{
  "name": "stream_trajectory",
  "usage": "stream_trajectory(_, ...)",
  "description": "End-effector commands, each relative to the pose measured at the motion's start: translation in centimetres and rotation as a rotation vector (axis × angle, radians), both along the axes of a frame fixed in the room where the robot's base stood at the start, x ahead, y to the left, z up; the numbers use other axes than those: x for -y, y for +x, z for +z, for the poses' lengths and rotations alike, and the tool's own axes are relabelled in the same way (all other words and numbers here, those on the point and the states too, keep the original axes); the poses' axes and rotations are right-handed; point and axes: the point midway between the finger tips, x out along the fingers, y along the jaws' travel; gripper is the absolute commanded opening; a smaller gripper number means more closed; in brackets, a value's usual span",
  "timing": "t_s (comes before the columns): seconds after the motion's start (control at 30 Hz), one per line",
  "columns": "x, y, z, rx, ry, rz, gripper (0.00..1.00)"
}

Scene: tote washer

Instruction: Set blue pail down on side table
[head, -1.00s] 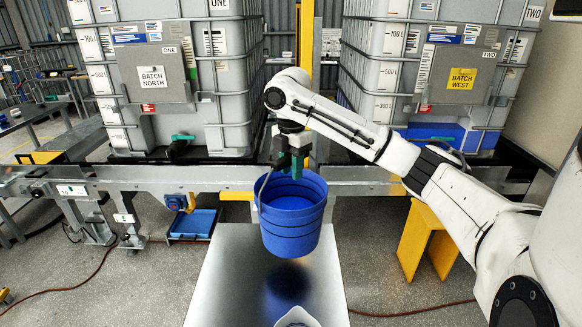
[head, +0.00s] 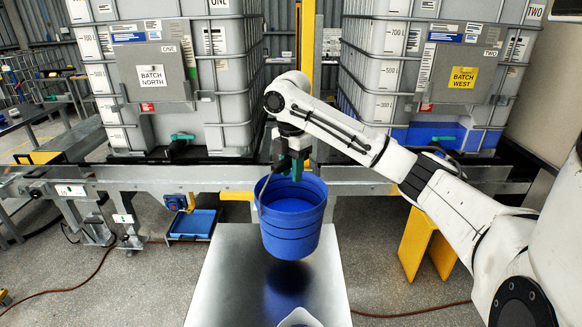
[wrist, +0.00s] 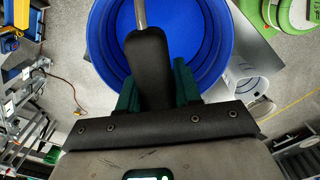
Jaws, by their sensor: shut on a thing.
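The blue pail (head: 290,222) hangs upright from my gripper (head: 294,170) over the steel side table (head: 230,285). Its dark reflection on the table top shows below it, and the pail looks a little above the surface. In the wrist view, the green fingers of my gripper (wrist: 156,85) are shut on the black grip of the pail's handle. The open mouth of the blue pail (wrist: 193,58) fills the upper middle of that view. The inside that shows looks empty.
A white jug (head: 298,318) stands at the table's near edge; it also shows in the wrist view (wrist: 255,92). A metal conveyor rail (head: 150,178) runs behind the table. Two large caged tanks stand beyond it. The table top left of the pail is clear.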

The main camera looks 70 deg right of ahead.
Motion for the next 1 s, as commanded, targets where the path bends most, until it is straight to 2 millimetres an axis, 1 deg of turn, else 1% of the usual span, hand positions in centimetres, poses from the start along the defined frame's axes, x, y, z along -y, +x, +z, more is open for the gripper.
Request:
stream_trajectory(0.6,0.1,0.0,-3.7,0.005,-0.005,-0.002,0.00)
stream_trajectory(0.8,0.2,0.0,-4.4,0.006,-0.006,-0.001,0.00)
stream_trajectory(1.0,0.2,0.0,-4.7,0.006,-0.007,-0.001,0.00)
